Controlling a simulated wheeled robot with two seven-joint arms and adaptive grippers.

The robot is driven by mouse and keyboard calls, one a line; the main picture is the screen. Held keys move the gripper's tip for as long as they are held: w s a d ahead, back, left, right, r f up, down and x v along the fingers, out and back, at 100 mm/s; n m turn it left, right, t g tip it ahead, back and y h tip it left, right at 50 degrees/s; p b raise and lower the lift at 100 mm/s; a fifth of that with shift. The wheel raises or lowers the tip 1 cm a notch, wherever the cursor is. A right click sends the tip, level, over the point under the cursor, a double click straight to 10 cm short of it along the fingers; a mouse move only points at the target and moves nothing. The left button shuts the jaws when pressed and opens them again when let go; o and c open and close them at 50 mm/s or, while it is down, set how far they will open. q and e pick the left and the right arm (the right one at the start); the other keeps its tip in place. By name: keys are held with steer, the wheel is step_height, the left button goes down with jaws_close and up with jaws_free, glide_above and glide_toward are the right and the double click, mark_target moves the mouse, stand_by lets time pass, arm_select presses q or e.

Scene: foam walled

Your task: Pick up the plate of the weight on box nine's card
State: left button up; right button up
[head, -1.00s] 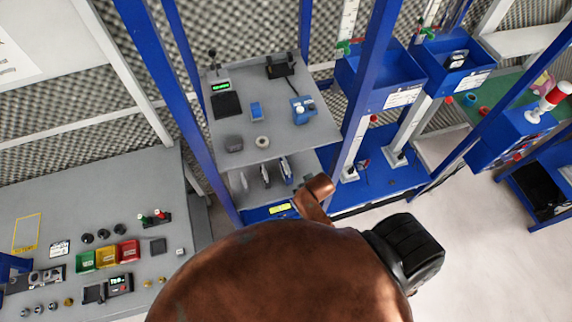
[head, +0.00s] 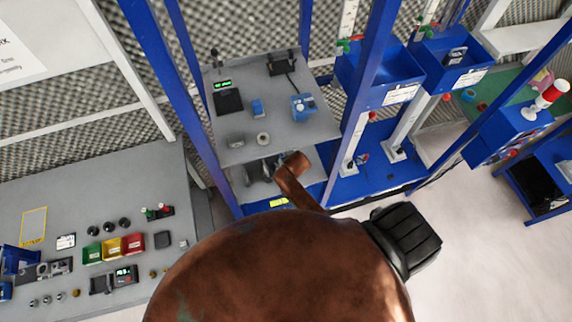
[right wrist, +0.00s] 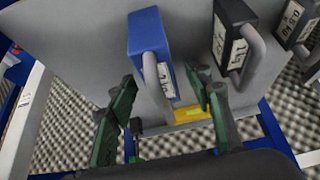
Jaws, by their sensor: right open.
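In the right wrist view, a blue plate (right wrist: 148,35) with a grey handle and a white label stands upright on the shelf. A black plate (right wrist: 232,25) with a similar handle and label stands to its right, with another dark plate (right wrist: 292,22) beyond. The labels are too tilted to read surely. My right gripper (right wrist: 164,86) has its green fingers open, one on each side of the blue plate's handle. In the head view the plates (head: 251,173) are partly hidden behind my arm. The blue boxes (head: 378,80) bear white cards too small to read. My left gripper is not in view.
The shelf (head: 225,148) above the plates carries several small devices. Blue uprights (head: 205,165) flank it. A grey bench (head: 120,195) with coloured bins stands at left. A yellow-labelled strip (right wrist: 192,114) lies beneath the plates. Open floor (head: 480,230) shows at right.

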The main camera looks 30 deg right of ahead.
steer(key=shift+w+f, duration=0.35)
steer(key=shift+f, duration=0.3)
steer(key=shift+c, duration=0.2)
jaws_close()
steer(key=shift+w+d+r, duration=0.1)
steer(key=shift+w+r, duration=0.1)
steer(key=shift+r, duration=0.1)
